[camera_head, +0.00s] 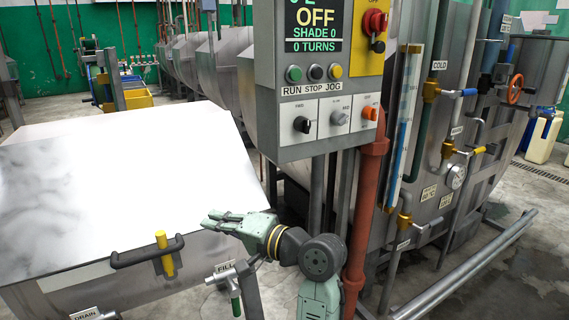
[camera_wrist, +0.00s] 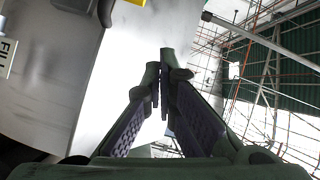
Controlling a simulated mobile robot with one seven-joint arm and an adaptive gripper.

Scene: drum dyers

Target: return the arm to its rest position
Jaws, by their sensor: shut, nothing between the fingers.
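My gripper (camera_head: 226,218) is shut and empty. In the head view it points left, in front of the right edge of a white-topped metal drum housing (camera_head: 110,180). My arm comes up from the bottom, right of the gripper, in front of the control post. In the wrist view the two fingers of my gripper (camera_wrist: 164,72) meet at their tips. The bright metal surface (camera_wrist: 135,50) of the housing shows behind them.
A control box (camera_head: 315,85) reading OFF hangs above my arm. A red-brown pipe (camera_head: 366,190) stands close at its right. A black handle (camera_head: 147,252), a yellow lever (camera_head: 163,252) and a FILL valve (camera_head: 229,281) are at the lower left. A rail (camera_head: 470,268) crosses the right.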

